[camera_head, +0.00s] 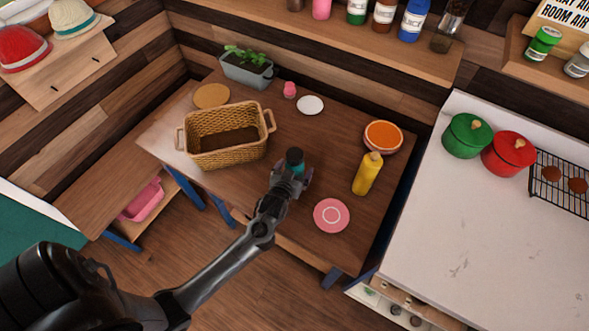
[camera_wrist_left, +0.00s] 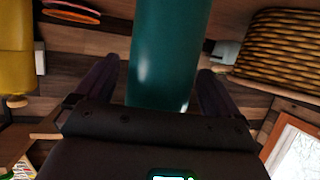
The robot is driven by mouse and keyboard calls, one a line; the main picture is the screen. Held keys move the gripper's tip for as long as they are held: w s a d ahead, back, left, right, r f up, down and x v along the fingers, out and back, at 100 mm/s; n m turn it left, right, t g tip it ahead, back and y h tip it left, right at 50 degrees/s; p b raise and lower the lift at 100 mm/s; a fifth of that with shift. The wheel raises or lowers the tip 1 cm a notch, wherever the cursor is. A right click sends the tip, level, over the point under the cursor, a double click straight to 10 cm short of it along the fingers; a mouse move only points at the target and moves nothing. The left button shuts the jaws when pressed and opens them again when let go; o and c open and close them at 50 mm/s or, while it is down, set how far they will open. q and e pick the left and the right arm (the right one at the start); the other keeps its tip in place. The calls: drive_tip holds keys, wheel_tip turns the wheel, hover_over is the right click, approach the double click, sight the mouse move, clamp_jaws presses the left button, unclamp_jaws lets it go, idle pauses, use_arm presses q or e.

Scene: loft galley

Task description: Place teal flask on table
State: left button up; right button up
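The teal flask (camera_head: 295,157) shows in the head view over the front middle of the wooden table (camera_head: 334,176). Its dark top faces up; its lower part is hidden by my gripper, so I cannot tell if it touches the table. My left gripper (camera_head: 297,176) is at the flask. In the left wrist view the flask (camera_wrist_left: 166,55) runs between the two spread fingers, slightly tilted. A narrow gap shows beside the left-hand finger, and the right-hand finger is close to or touching it. My right gripper is not in view.
A wicker basket (camera_head: 198,152) stands left of the flask. A yellow bottle (camera_head: 367,174), a pink plate (camera_head: 331,215) and an orange-topped bowl (camera_head: 383,137) are to the right. A white saucer (camera_head: 310,105) and a planter (camera_head: 246,72) are behind. Bare tabletop lies behind the flask.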

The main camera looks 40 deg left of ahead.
use_arm(q)
drive_tip(key=s+d+r+m+g+h, duration=0.1)
drive_tip(key=s+d+r+m+g, duration=0.1)
drive_tip(key=s, duration=0.6)
drive_tip(key=s+d+r+m+g+h+p, duration=0.1)
drive_tip(key=s+d+g, duration=0.3)
drive_tip(key=s, duration=0.5)
drive_tip(key=s+d+r+m+g+h, duration=0.3)
drive_tip(key=s+d+r, duration=0.1)
drive_tip(key=s, duration=0.4)
drive_tip(key=shift+s+d, duration=0.25)
drive_tip(key=shift+d, duration=0.45)
drive_tip(key=shift+r+p, duration=0.15)
drive_tip(key=shift+p, duration=0.15)
